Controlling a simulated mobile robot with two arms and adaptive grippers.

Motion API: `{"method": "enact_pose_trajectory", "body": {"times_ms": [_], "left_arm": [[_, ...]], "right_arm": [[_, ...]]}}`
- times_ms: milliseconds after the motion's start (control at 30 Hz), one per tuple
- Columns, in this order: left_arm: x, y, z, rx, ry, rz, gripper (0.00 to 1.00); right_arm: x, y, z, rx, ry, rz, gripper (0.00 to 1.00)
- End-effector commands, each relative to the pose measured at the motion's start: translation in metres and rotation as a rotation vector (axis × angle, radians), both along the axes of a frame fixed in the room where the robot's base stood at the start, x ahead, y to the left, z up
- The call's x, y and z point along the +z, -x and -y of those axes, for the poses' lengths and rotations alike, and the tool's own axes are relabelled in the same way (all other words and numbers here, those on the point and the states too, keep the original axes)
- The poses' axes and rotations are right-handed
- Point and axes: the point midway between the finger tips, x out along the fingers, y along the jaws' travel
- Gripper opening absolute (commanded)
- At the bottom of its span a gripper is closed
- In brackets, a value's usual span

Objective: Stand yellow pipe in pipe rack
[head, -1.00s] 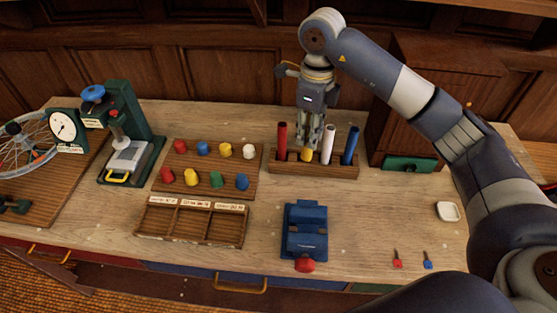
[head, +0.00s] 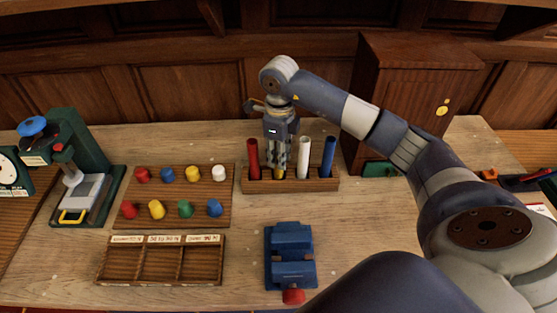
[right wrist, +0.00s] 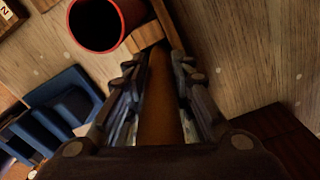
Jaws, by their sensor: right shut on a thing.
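My right gripper (head: 279,166) points straight down over the pipe rack (head: 318,184), a long wooden block at the back of the bench. It is shut on the yellow pipe (head: 281,173), whose short visible lower part meets the rack's top between the red pipe (head: 253,158) and the white pipe (head: 303,158). How deep the pipe sits in the rack is hidden. In the right wrist view the pipe (right wrist: 160,100) runs between the fingers, looking orange-brown in shadow. A blue pipe (head: 328,157) stands at the rack's right end. My left gripper is not in view.
A peg board (head: 180,181) with several coloured pegs lies left of the rack, and a sectioned wooden tray (head: 161,281) before it. A blue vise (head: 290,255) stands in front. A wooden cabinet (head: 408,95) is close behind on the right. The red pipe's open top (right wrist: 97,24) is close to my fingers.

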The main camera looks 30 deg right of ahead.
Motion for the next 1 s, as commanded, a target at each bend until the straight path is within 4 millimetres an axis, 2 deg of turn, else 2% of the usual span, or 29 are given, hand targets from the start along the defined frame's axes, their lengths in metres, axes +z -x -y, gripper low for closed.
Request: {"method": "enact_pose_trajectory", "body": {"times_ms": [200, 533, 567, 633, 1000], "left_arm": [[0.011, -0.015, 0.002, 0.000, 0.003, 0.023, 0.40], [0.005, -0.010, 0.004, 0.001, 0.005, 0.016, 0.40], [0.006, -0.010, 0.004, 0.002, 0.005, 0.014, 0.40], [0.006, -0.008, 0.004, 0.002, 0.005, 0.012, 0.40], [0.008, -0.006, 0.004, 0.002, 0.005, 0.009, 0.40]], "right_arm": [[-0.027, 0.001, -0.001, 0.001, 0.000, -0.001, 0.00], [-0.032, 0.000, 0.000, 0.001, 0.000, 0.000, 0.00], [-0.031, 0.000, 0.000, 0.001, 0.000, 0.000, 0.26], [-0.030, 0.000, 0.000, 0.001, 0.000, 0.000, 0.42], [-0.028, 0.000, 0.000, 0.001, 0.000, 0.000, 0.42]]}}
